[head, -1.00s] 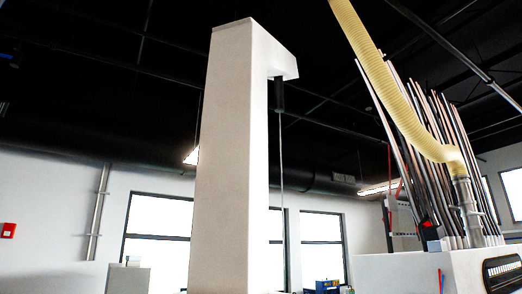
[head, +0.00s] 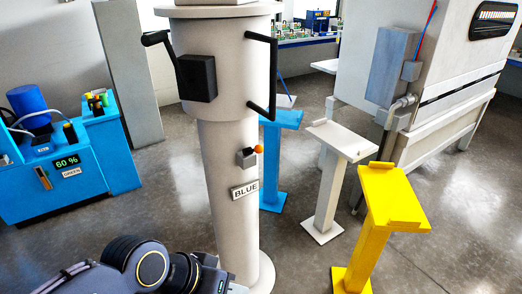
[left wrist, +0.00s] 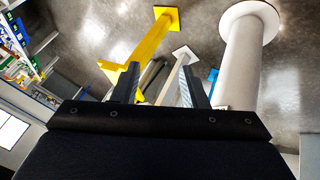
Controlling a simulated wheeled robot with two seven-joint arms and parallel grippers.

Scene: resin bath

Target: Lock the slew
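A pale round column (head: 215,140) stands in the middle of the head view. Its wider upper drum carries a black box (head: 196,78), a black lever (head: 156,38) at its left and a black handle (head: 262,80) at its right. Lower down, a small grey box (head: 246,158) has a short lever with an orange knob (head: 258,149). A plate (head: 244,190) below it reads BLUE. The column's foot also shows in the left wrist view (left wrist: 240,60). My left gripper (left wrist: 160,78) is open, with nothing seen between its fingers. My right gripper is out of view.
Blue (head: 283,118), white (head: 340,140) and yellow (head: 394,195) stands are right of the column. A large white machine (head: 380,60) stands behind them. A blue cabinet (head: 75,200) showing 60 % is at left. Some floor between is clear.

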